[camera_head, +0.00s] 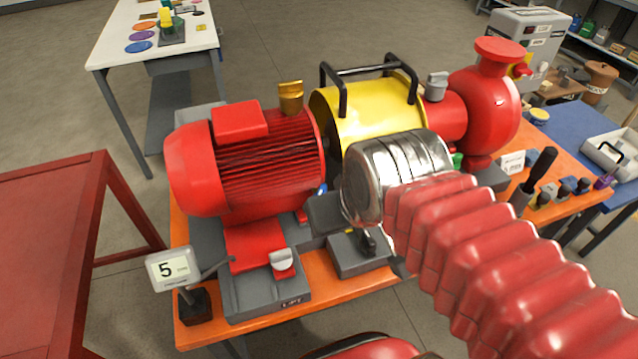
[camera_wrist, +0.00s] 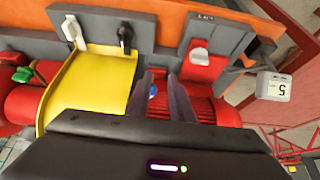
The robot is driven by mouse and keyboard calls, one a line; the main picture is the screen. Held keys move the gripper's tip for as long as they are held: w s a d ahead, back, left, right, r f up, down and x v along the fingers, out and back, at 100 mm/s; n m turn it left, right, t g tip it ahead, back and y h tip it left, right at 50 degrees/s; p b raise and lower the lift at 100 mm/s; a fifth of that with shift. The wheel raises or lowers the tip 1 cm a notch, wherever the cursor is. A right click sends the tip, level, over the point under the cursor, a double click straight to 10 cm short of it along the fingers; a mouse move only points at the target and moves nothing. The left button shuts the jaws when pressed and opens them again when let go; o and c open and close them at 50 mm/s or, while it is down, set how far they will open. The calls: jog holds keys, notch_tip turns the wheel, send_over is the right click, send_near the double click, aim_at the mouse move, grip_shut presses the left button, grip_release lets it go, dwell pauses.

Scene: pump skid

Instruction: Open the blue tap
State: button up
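The blue tap (camera_head: 322,190) shows as a small blue patch between the red motor and the yellow guard in the head view. It also shows in the wrist view (camera_wrist: 153,90), close to the inner side of one finger; most of it is hidden. My gripper (camera_wrist: 160,74) has two dark fingers with a gap between them, pointing down toward the skid. The fingers look apart, and I cannot tell whether either touches the tap. In the head view my red bellows-covered arm and silver wrist hide part of the area.
The red motor (camera_head: 245,160) and yellow guard (camera_head: 368,110) stand close on either side. A black handle (camera_wrist: 125,37), a white handle (camera_wrist: 70,28) and a grey handle (camera_wrist: 199,52) line the front edge. A sign marked 5 (camera_head: 174,270) stands at the corner.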

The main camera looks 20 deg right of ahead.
jog(key=w+d+r+m+g, duration=0.1)
jog(key=w+r+m+g, duration=0.15)
jog(key=w+r, duration=0.25)
notch_tip(320, 180, up, 5)
jog(key=m+g, duration=0.3)
jog(key=m, duration=0.2)
send_over(322, 189)
jog(key=shift+f, duration=0.1)
notch_tip(322, 189, down, 14)
jog(key=shift+r, duration=0.1)
dwell(0.5)
jog(key=shift+c, duration=0.6)
